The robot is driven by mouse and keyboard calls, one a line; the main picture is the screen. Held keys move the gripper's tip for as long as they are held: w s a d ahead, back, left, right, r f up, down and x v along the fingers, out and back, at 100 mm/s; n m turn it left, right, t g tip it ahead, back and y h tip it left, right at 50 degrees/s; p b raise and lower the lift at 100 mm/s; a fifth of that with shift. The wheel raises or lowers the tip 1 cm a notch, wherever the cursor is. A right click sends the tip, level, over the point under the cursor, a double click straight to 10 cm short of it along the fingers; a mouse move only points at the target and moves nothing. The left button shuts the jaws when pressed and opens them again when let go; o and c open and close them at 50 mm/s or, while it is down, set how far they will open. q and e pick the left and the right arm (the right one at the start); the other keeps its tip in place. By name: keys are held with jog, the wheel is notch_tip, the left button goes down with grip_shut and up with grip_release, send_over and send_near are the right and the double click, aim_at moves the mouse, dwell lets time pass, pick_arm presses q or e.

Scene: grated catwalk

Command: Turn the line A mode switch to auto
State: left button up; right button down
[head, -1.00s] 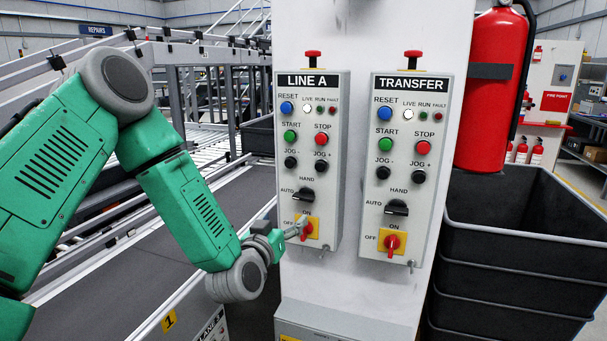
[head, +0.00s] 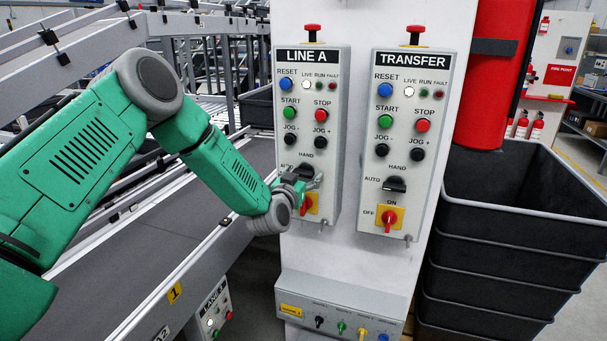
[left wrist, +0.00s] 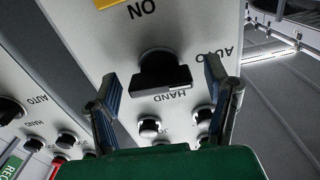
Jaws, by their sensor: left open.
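The line A panel (head: 333,90) is the left of two grey control boxes on a white column. Its black mode switch (head: 307,170) sits below the black jog buttons, with HAND above and AUTO to the left. My left gripper (head: 316,182) is just in front of the switch's lower edge and partly covers the AUTO label. In the left wrist view the panel is upside down. There the black switch (left wrist: 162,75) shows between the two spread fingers of my left gripper (left wrist: 160,90). I cannot tell whether they touch it. My right gripper is out of view.
A red and yellow on/off switch (head: 311,205) is right below the mode switch, partly behind my gripper. The similar transfer panel (head: 412,100) stands to the right. Stacked black bins (head: 520,215) are at the right, a conveyor (head: 130,250) at the left.

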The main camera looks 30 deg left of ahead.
pick_arm(q)
jog(key=shift+w, duration=0.35)
jog(key=c, duration=1.2)
jog(key=shift+a+n+b, duration=0.1)
jog(key=shift+n+b, duration=0.3)
jog(key=o, duration=1.2)
